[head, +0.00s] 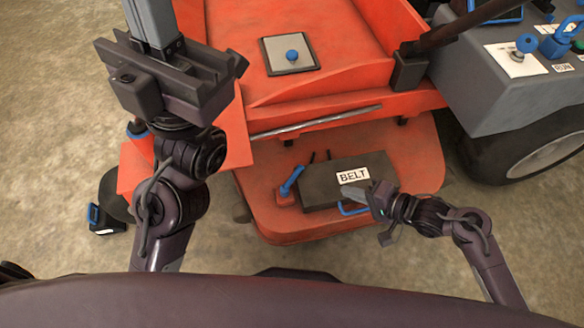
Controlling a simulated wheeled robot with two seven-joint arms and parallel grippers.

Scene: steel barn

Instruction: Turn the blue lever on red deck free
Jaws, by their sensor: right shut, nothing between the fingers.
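The blue lever (291,180) rises at a tilt from a small red base on the red deck (300,228), left of a dark box labelled BELT (320,182). My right gripper (368,192) is shut and empty at the right end of that box, with the box between it and the lever. I cannot tell whether it touches the box. My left gripper (152,22) is raised at the upper left, away from the lever. Its fingertips run out of the top of the picture, so its opening is unclear.
A blue handle (353,210) shows at the box's front, near my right gripper. A metal bar (318,121) crosses above the deck. A blue knob (292,55) sits on a plate higher up. A grey console (500,95) and wheel stand right. Concrete floor lies around.

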